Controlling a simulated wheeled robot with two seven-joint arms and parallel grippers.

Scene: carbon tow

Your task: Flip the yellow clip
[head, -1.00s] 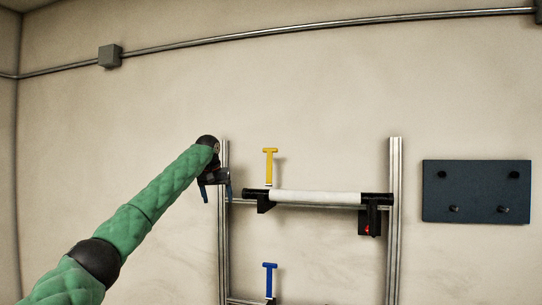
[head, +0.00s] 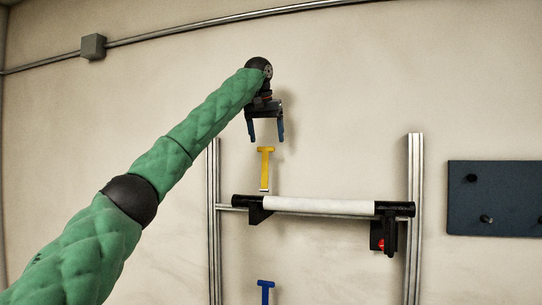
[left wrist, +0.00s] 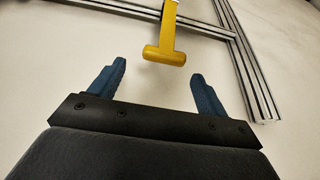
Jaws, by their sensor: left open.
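The yellow clip (head: 265,168) is T-shaped and stands upright, crossbar on top, just above the left end of the white roller. My left gripper (head: 266,138) is open and empty above the clip, fingers pointing down, in the head view. In the left wrist view the clip's crossbar (left wrist: 165,55) is beyond and between the two blue fingertips of my left gripper (left wrist: 160,75), apart from them. My right gripper is not in view.
A white roller (head: 320,206) on a black bar spans two metal uprights (head: 413,220). A blue clip (head: 265,290) stands below. A red light (head: 381,245) shows under the roller's right end. A dark panel (head: 500,200) hangs at right.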

